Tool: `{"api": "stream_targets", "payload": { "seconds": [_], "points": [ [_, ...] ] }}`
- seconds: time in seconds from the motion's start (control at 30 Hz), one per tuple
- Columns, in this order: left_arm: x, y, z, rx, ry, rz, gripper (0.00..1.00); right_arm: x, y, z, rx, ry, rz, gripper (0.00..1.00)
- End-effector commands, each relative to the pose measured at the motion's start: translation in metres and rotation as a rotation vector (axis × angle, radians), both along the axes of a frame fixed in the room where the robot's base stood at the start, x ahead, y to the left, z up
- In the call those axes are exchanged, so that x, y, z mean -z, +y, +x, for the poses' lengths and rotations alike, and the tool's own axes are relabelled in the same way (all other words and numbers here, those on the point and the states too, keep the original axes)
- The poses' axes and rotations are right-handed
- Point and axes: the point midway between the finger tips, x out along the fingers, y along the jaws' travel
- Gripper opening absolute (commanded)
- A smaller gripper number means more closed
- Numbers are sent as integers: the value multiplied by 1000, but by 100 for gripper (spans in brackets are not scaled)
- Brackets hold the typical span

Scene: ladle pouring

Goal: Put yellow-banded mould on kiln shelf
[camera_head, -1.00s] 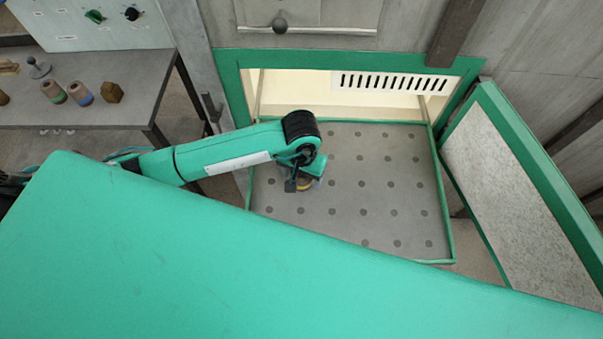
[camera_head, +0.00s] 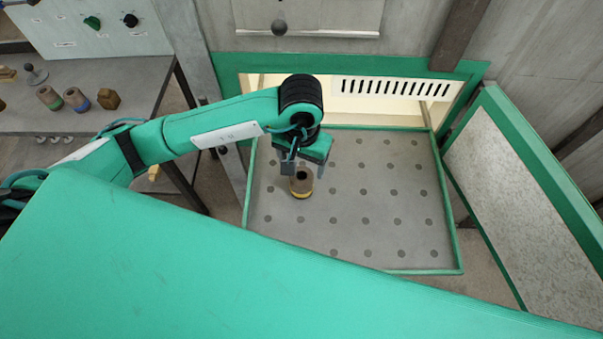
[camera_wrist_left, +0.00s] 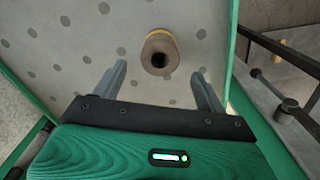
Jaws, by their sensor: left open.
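The yellow-banded mould (camera_head: 302,184) stands upright on the kiln shelf (camera_head: 380,220), a grey plate with dark holes and a green rim, near its left side. It is a brown cylinder with a dark opening on top and a yellow band at its base. My left gripper (camera_head: 305,165) is open and above the mould, apart from it. In the left wrist view the mould (camera_wrist_left: 160,53) lies beyond the two spread fingers (camera_wrist_left: 158,85), with nothing between them. My right gripper is not in view.
The open kiln door (camera_head: 525,200) stands right of the shelf. The shelf's middle and right are clear.

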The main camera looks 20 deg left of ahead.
Motion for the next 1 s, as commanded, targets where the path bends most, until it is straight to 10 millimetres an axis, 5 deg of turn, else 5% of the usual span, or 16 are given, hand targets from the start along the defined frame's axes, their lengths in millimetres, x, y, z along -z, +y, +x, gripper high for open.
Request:
{"api": "stream_targets", "payload": {
  "seconds": [0.3,1.0],
  "points": [
    [-23,0,0,0,0,0,74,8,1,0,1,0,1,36],
    [-24,0,0,0,1,0,74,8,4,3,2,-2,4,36]
  ]
}}
